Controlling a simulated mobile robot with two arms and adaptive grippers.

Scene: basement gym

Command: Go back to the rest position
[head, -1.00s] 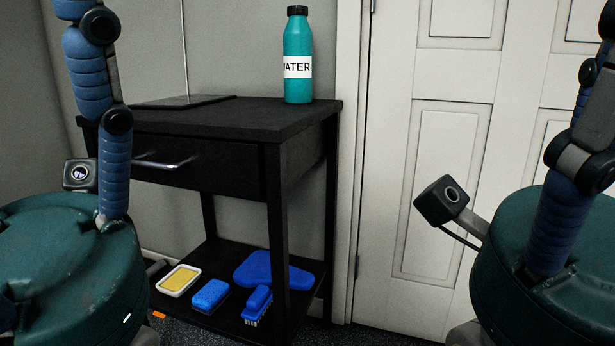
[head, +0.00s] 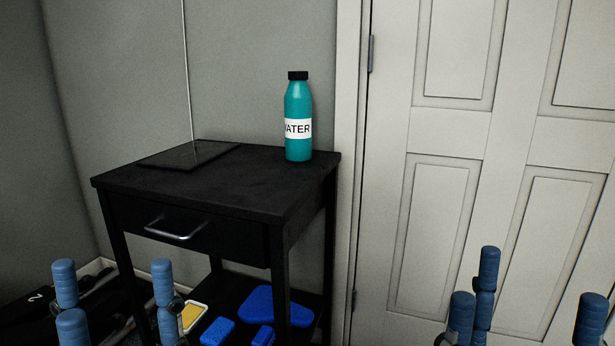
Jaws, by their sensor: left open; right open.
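My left gripper (head: 114,295) is at the bottom left of the head view, in front of the black side table (head: 230,195). Its blue segmented fingers point up, spread apart, with nothing between them. My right gripper (head: 530,300) is at the bottom right, in front of the white door (head: 432,210). Its fingers also point up, spread and empty. The palms and arms are below the picture edge. Neither gripper appears to hold anything.
A teal water bottle (head: 298,135) stands upright at the table's back right. A dark flat tablet (head: 188,156) lies at the back left. The drawer (head: 190,226) is shut. Blue cleaning items (head: 278,305) and a yellow sponge in a dish (head: 192,316) sit on the lower shelf.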

